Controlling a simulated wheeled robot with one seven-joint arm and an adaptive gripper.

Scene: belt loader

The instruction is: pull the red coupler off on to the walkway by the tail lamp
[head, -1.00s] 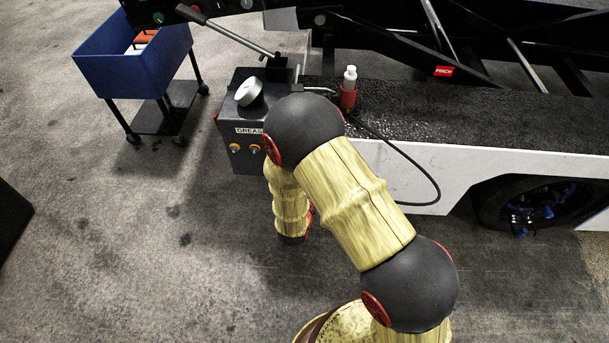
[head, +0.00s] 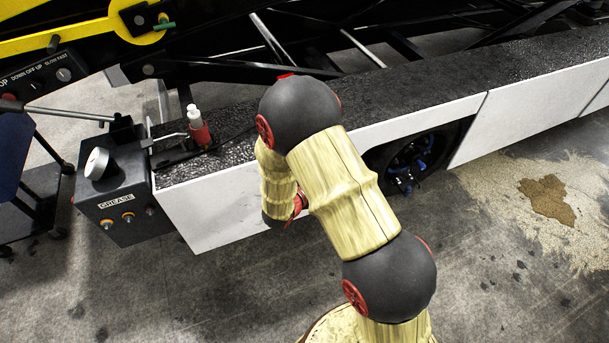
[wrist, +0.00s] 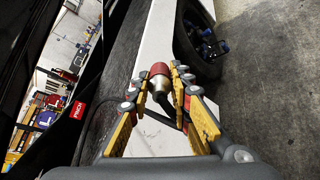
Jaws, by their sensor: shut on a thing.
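The red coupler (wrist: 159,70), a red collar on a metal sleeve, is between the fingers of my gripper (wrist: 163,82) in the wrist view. My gripper is shut on it. A dark hose runs back from it and curves away at the left. The walkway (head: 410,110) is the black textured deck along the loader's side, above white panels. In the wrist view the coupler appears over or beside the white panel; I cannot tell its height. I cannot make out a tail lamp.
A grease box (head: 120,200) with a gauge and a lever stands at the walkway's left end. A wheel (head: 412,160) sits under the side panels. The floor in front is open, with a brown spill (head: 547,200).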

